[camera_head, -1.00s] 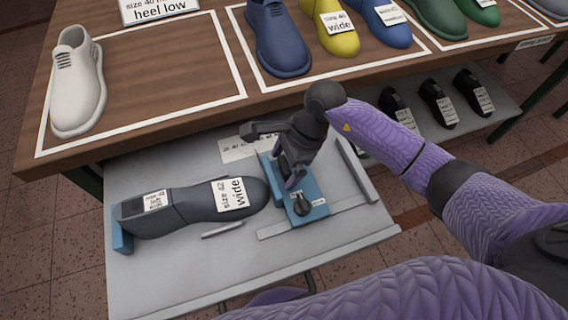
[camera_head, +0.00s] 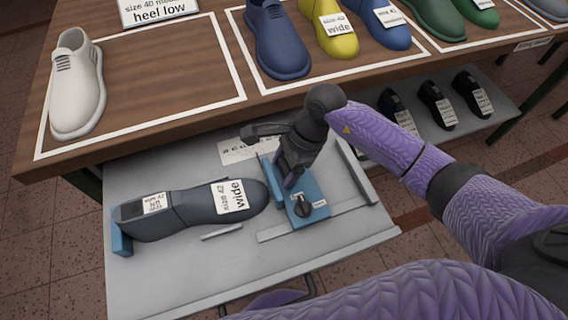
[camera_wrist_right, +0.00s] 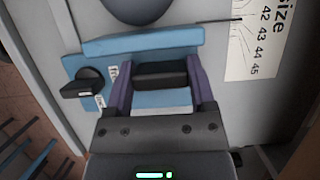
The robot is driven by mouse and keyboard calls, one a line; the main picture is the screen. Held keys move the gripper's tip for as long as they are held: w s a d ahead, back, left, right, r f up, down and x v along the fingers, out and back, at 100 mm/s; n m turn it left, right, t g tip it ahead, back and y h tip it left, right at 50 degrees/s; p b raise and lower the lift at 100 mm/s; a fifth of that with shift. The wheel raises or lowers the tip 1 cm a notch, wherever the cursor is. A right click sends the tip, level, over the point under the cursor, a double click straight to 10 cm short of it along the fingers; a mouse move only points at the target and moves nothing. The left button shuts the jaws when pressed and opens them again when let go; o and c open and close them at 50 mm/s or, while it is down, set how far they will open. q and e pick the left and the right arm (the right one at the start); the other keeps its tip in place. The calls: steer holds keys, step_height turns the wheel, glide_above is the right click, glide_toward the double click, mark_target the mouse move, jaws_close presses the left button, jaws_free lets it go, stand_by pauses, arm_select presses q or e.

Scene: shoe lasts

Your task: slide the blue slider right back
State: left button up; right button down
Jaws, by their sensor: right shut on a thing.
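The blue slider (camera_head: 314,197) sits on the grey drawer tray, with a black knob (camera_head: 304,205) and small white labels on top. It has an upright blue plate (camera_wrist_right: 140,42) facing the toe of the dark grey last. My right gripper (camera_head: 287,178) points down over the slider. In the right wrist view its two purple fingers (camera_wrist_right: 158,82) are shut on the black handle (camera_wrist_right: 160,75) behind the plate. My left gripper is not in view.
The pulled-out tray (camera_head: 165,280) has a metal rail (camera_head: 348,214) to the right of the slider. A size chart (camera_wrist_right: 262,35) lies behind it. The wooden table (camera_head: 150,75) with shoes overhangs the back. A lower shelf (camera_head: 480,130) holds several dark lasts.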

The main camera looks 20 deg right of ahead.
steer(key=d+b, duration=0.1)
steer(key=d, duration=0.6)
steer(key=shift+w+f+b, duration=0.1)
steer(key=shift+f+b, duration=0.05)
steer(key=shift+b, duration=0.25)
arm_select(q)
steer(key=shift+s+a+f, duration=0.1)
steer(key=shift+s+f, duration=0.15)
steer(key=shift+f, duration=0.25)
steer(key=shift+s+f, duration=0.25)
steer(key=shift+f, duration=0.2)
arm_select(e)
steer(key=shift+d+r, duration=0.2)
steer(key=shift+d, duration=0.25)
jaws_free()
steer(key=shift+d, duration=0.15)
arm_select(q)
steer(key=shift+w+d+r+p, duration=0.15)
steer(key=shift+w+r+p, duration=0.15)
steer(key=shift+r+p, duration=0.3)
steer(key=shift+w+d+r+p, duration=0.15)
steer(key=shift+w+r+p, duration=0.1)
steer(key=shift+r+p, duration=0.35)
arm_select(e)
steer(key=v, duration=0.9)
steer(key=shift+d+r, duration=0.15)
steer(key=shift+r, duration=0.25)
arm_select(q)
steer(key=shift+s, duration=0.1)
